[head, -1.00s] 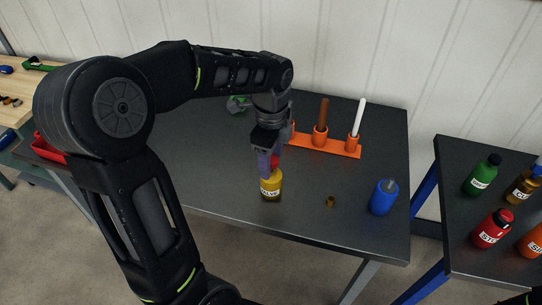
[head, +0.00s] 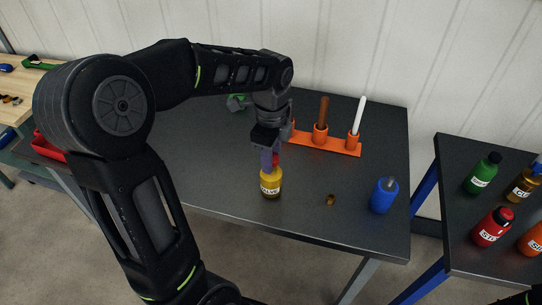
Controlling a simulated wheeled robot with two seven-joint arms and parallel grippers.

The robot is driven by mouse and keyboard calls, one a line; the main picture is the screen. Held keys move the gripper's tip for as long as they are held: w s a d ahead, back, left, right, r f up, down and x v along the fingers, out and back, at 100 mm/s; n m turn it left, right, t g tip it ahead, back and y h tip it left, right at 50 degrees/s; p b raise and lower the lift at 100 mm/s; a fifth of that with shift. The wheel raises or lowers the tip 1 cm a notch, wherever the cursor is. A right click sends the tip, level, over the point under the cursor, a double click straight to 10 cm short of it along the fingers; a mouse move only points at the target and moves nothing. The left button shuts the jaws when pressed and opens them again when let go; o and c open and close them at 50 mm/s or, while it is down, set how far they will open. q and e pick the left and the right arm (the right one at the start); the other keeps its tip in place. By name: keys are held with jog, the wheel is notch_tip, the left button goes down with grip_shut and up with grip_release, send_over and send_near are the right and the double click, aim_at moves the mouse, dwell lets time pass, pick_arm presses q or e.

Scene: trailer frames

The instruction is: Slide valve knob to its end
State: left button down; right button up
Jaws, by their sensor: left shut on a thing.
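My right gripper is out of view; only a dark bit of an arm shows in the lower right corner.
An orange rack (head: 327,145) with a brown and a white rod stands behind. A small brass piece (head: 330,200) and a blue cylinder (head: 384,195) stand to the right. A side table (head: 450,205) holds several labelled bottles. A green object (head: 237,103) lies at the back.

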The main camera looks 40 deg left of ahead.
pick_arm(q)
jog(key=shift+f+b, duration=0.3)
jog(key=shift+f, duration=0.2)
jog(key=c, duration=0.9)
grip_release()
jog(key=shift+r, duration=0.15)
notch_tip(320, 180, up, 8)
jog(key=shift+f, duration=0.15)
jog(key=shift+f, duration=0.1)
